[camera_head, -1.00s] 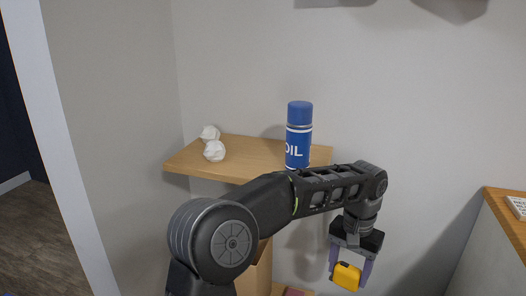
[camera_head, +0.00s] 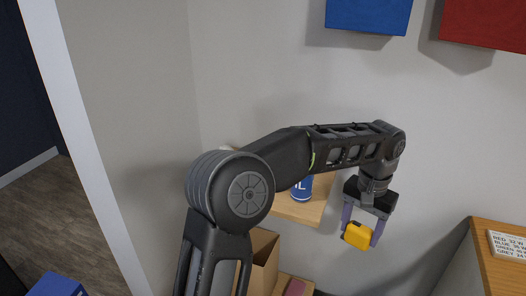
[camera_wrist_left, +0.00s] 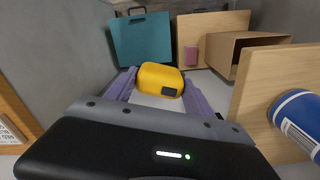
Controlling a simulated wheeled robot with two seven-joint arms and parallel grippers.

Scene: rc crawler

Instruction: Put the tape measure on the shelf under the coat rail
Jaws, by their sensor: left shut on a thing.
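My left gripper (camera_head: 359,236) is shut on the yellow tape measure (camera_head: 357,235) and holds it in the air, to the right of a wooden shelf (camera_head: 296,210). In the left wrist view the tape measure (camera_wrist_left: 160,78) sits between the two purple fingers, above a floor area. The wooden shelf (camera_wrist_left: 262,82) shows at the right of that view, apart from the tape measure. My left arm hides much of the shelf in the head view. No coat rail can be made out. My right gripper is not in view.
A blue oil can (camera_head: 301,190) stands on the shelf. A cardboard box (camera_head: 265,252) and a reddish block (camera_head: 296,287) are lower down. A teal case (camera_wrist_left: 142,40) shows in the wrist view. Blue (camera_head: 368,14) and red (camera_head: 485,22) bins are above; a wooden counter (camera_head: 484,250) is at right.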

